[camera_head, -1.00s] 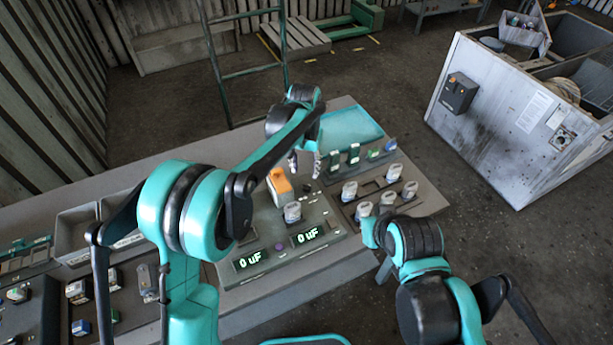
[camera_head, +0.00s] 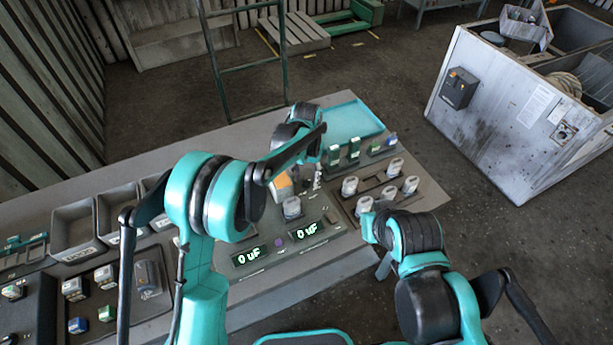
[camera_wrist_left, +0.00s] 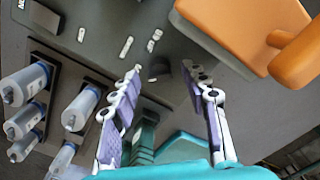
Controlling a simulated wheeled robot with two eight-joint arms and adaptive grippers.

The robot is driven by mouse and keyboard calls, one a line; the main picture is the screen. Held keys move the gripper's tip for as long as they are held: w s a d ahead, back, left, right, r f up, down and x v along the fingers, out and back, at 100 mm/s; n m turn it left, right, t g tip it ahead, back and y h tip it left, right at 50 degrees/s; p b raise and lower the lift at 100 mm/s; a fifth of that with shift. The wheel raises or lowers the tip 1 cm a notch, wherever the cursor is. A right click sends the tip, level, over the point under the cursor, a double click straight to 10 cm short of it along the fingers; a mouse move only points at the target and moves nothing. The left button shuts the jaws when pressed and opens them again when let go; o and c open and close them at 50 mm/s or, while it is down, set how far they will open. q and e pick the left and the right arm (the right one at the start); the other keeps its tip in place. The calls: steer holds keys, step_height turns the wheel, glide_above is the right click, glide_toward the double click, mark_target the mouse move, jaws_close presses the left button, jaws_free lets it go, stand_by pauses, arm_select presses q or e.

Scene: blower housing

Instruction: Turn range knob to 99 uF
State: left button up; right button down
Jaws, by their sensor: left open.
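The tester panel (camera_head: 280,258) lies on the bench with two green displays, the left display (camera_head: 250,256) and the right display (camera_head: 307,230), both reading "0 uF". My left gripper (camera_wrist_left: 165,108) is open and points down over the panel in the wrist view. A small dark knob (camera_wrist_left: 158,69) shows just beyond and between its fingertips; I cannot read its setting. An orange block (camera_wrist_left: 235,32) is at upper right there; it also shows beside the left gripper in the head view (camera_head: 283,187). My right arm is over the bench's near right edge; its fingers cannot be made out.
A grey capacitor (camera_head: 291,207) stands on the panel; several more sit in the right-hand rack (camera_head: 374,183). A teal tray (camera_head: 352,121) lies at the back. Grey bins (camera_head: 74,228) and small parts are at left. A white cabinet (camera_head: 510,110) stands beyond clear floor.

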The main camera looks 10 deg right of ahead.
arm_select(q)
jaws_close()
steer(key=shift+m, duration=0.4)
steer(key=m, duration=0.4)
steer(key=shift+b, duration=0.35)
steer(key=m, duration=0.9)
steer(key=shift+b, duration=0.4)
steer(key=m, duration=0.4)
